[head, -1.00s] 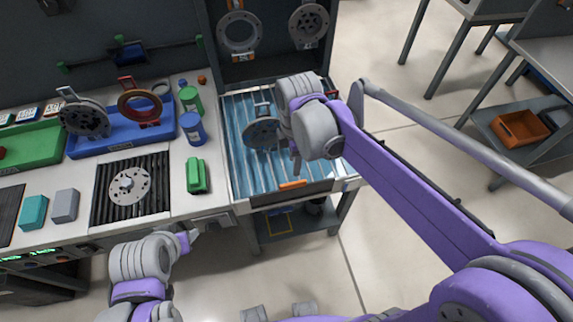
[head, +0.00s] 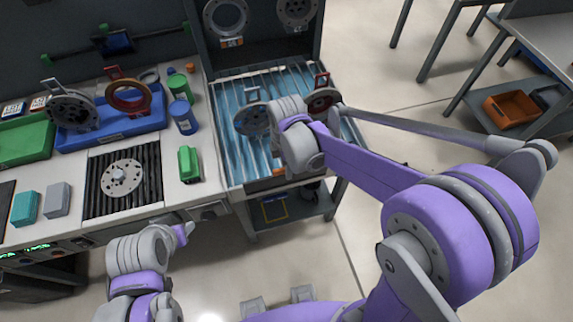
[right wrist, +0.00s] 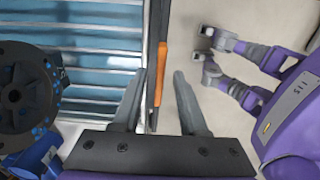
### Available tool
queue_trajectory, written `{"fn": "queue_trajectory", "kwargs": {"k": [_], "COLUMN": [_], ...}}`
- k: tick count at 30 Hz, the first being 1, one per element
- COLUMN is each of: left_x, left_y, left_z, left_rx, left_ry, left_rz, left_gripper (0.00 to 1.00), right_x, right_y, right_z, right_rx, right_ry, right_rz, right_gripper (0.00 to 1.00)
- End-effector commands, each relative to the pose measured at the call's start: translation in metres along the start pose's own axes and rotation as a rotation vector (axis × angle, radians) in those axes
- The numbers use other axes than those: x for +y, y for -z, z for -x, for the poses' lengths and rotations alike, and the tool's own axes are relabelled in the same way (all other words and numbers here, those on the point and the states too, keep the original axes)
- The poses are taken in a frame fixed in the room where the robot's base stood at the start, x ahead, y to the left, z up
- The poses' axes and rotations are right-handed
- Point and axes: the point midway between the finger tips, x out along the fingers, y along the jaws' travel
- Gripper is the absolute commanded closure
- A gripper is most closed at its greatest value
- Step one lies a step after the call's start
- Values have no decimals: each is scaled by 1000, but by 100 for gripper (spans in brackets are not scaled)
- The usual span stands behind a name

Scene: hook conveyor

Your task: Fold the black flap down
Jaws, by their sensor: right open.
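The black flap (head: 262,184) stands as a dark strip along the front edge of the blue-floored roller bay, with an orange grip on its top edge. In the right wrist view the flap (right wrist: 152,70) is a thin dark edge seen from above, with the orange strip beside it. My right gripper (right wrist: 160,103) is open, its fingers on either side of the flap's edge; I cannot tell whether they touch it. In the head view my right wrist hides much of that gripper and part of the flap. My left gripper (head: 184,232) is below the bench front, away from the flap.
A green block (head: 188,164) and blue canister (head: 183,117) are on the bench to the left.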

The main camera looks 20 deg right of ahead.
Motion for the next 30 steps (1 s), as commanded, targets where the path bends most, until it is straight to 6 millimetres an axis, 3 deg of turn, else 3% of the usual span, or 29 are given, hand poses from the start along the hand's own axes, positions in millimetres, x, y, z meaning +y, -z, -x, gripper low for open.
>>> {"fn": "queue_trajectory", "kwargs": {"k": [4,12,30], "left_x": [0,0,0], "left_y": [0,0,0], "left_z": [0,0,0], "left_rx": [0,0,0], "left_ry": [0,0,0], "left_rz": [0,0,0], "left_gripper": [50,50,50], "right_x": [0,0,0], "right_y": [0,0,0], "right_z": [0,0,1], "right_rx": [0,0,0], "right_ry": [0,0,0], "right_rz": [0,0,0], "right_gripper": [57,100,100]}}
